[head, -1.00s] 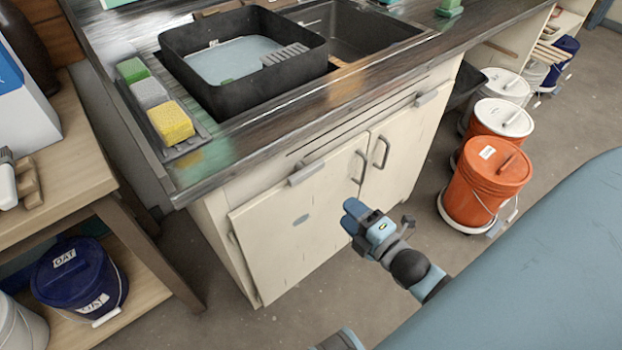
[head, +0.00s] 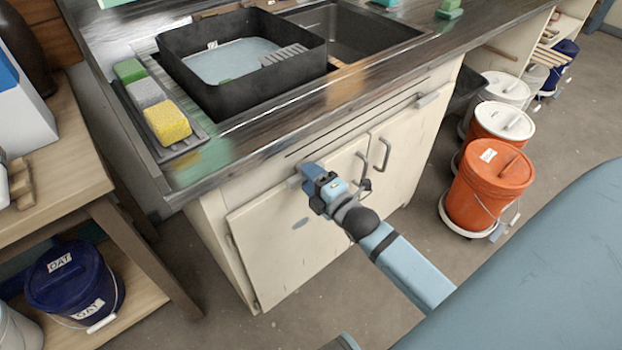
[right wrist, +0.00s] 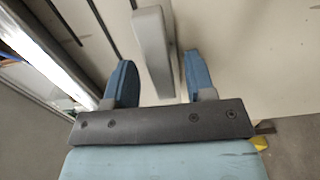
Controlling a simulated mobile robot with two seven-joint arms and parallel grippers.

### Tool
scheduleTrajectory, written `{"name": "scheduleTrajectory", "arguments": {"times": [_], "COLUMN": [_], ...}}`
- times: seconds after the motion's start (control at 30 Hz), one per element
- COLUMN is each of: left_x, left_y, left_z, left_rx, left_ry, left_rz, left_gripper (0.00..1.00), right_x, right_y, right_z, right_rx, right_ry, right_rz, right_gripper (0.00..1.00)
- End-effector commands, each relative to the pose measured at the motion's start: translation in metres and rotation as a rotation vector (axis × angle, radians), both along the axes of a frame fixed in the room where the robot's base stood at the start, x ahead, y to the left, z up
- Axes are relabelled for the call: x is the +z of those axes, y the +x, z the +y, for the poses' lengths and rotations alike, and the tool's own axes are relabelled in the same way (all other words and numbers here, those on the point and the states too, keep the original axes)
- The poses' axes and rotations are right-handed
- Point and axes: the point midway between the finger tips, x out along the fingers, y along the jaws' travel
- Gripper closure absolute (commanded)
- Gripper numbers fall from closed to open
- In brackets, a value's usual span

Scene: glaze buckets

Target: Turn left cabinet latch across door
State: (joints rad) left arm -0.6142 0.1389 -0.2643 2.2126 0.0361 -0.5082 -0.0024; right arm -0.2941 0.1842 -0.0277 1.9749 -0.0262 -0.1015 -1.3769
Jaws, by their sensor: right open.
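The left cabinet latch is a grey bar at the top edge of the left cabinet door (head: 275,255). In the head view my right gripper (head: 310,173) is up at this latch and hides most of it. In the right wrist view the latch (right wrist: 153,50) lies between the two blue fingers of my right gripper (right wrist: 156,78), with a gap on both sides. The gripper is open and not closed on it. My left gripper is not in view.
Two dark door handles (head: 381,155) stand out just right of the gripper. A matching grey latch (head: 427,99) is farther right. The countertop edge (head: 300,130) overhangs above. Orange buckets (head: 490,185) stand on the floor at right, and a wooden shelf (head: 70,180) at left.

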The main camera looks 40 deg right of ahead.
Motion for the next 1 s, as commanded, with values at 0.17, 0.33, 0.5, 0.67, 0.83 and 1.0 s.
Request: {"name": "scheduleTrajectory", "arguments": {"times": [0.17, 0.33, 0.5, 0.67, 0.83, 1.0], "left_x": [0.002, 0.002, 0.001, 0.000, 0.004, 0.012], "left_y": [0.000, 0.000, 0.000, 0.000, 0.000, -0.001], "left_z": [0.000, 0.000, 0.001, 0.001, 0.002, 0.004], "left_rx": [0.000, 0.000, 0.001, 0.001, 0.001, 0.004], "left_ry": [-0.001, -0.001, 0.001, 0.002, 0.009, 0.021], "left_rz": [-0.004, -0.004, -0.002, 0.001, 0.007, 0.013], "left_gripper": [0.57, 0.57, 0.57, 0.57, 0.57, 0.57], "right_x": [0.000, 0.000, 0.000, 0.001, 0.002, 0.004], "right_y": [0.001, 0.001, 0.001, 0.001, 0.001, 0.001], "right_z": [0.000, 0.000, 0.000, 0.000, 0.000, 0.000], "right_rx": [0.000, 0.000, 0.000, 0.000, 0.000, 0.001], "right_ry": [0.000, 0.000, 0.000, 0.006, 0.046, 0.139], "right_rz": [0.000, 0.000, 0.000, 0.000, 0.004, 0.013], "right_gripper": [0.50, 0.68, 0.99, 0.99, 0.99, 0.99]}}
